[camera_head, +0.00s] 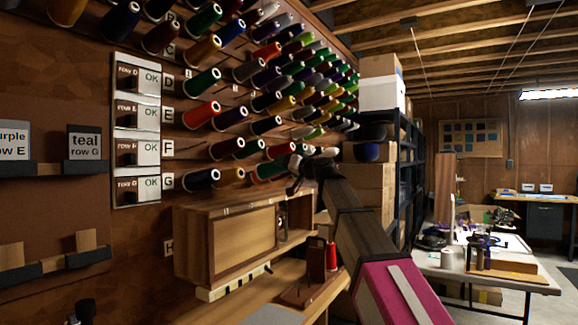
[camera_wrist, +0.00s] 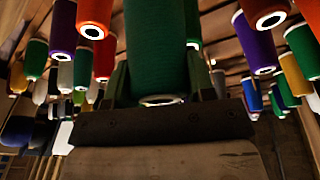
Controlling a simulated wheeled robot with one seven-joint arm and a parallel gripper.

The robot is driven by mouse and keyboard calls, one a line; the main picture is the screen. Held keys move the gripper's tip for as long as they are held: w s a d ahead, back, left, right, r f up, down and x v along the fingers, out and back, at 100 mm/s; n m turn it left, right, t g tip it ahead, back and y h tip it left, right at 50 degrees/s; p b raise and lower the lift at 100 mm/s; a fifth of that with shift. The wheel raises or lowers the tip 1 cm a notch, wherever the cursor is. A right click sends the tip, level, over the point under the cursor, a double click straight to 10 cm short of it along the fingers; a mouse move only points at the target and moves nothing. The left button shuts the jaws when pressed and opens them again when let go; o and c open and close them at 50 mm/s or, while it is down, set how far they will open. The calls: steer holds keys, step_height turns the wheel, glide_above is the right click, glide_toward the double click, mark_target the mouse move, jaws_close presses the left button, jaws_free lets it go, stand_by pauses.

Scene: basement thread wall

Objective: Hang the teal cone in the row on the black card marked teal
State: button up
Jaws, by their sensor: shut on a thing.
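The black card marked "teal row G" (camera_head: 85,146) stands in a holder at the left of the head view. My gripper (camera_head: 297,176) is at the wall, by the row lettered G. In the wrist view my gripper's fingers (camera_wrist: 160,82) are shut on a large teal-green cone (camera_wrist: 160,45), which fills the upper middle. In the head view a green cone (camera_head: 268,171) in row G is right beside the gripper, partly covered by it. I cannot tell whether the held cone is on a peg.
Many coloured cones hang close around the gripper. A white card reading "purple row E" (camera_head: 14,140) is at far left. A panel of "OK" plates (camera_head: 137,130) stands beside the row letters. A wooden cabinet (camera_head: 245,240) sits below row G. A red cone (camera_head: 331,257) stands near it.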

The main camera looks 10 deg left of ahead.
mark_target(260, 170)
steer(key=shift+w+a+f, duration=0.4)
steer(key=shift+w+a, duration=0.3)
steer(key=shift+a, duration=0.95)
steer(key=shift+w+a+f, duration=0.35)
steer(key=shift+w+a, duration=0.35)
steer(key=shift+a, duration=1)
steer(key=shift+w+a+f, duration=0.4)
steer(key=shift+w+a, duration=0.3)
steer(key=shift+a, duration=0.95)
steer(key=shift+f, duration=0.3)
steer(key=o, duration=1.4)
